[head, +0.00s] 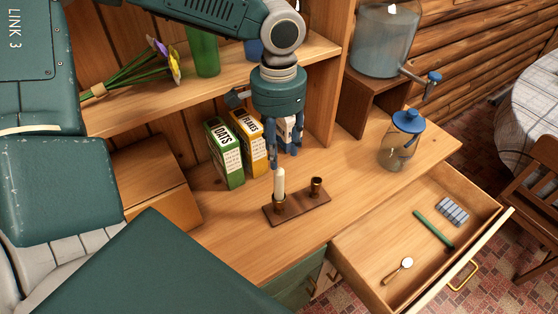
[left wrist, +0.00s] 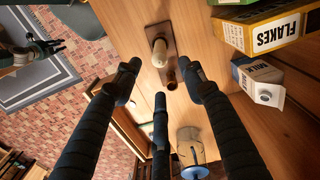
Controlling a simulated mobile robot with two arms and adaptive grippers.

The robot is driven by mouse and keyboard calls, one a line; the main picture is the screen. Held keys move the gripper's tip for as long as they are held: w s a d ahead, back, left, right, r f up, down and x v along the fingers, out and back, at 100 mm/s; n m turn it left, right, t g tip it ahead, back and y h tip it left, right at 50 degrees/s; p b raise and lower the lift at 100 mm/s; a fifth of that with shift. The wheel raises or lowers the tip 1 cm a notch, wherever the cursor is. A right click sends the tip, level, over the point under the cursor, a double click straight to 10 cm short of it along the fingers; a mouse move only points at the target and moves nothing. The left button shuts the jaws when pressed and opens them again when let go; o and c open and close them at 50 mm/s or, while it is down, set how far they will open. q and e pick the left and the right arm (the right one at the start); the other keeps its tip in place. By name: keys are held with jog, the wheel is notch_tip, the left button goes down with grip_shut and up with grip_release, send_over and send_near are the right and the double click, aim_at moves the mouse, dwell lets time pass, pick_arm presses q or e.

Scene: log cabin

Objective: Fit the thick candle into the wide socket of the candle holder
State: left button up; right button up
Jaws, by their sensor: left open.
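The cream candle (head: 279,181) stands upright at the left socket of the candle holder (head: 298,208), a dark wooden base with two brass cups on the counter. Its lower end is at the cup; how deep it sits I cannot tell. The right socket (head: 316,187) is empty. My left gripper (head: 284,156) is above the candle, fingers spread and pointing down, apart from it. In the left wrist view, the candle (left wrist: 159,53) shows beyond the open fingers. A dark gripper (left wrist: 38,52), apparently my right one, shows at the left edge; its jaw state is unclear.
Behind the holder stand an oats box (head: 224,153), a flakes box (head: 249,142) and a milk carton (left wrist: 258,80). A blue-lidded jar (head: 401,144) stands to the right. An open drawer (head: 360,250) holds a spoon and other items. A shelf (head: 130,113) overhangs the back.

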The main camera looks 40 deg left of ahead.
pick_arm(q)
notch_tip(320, 180, up, 6)
jog(key=shift+f, duration=0.2)
jog(key=shift+f, duration=0.1)
dwell(0.5)
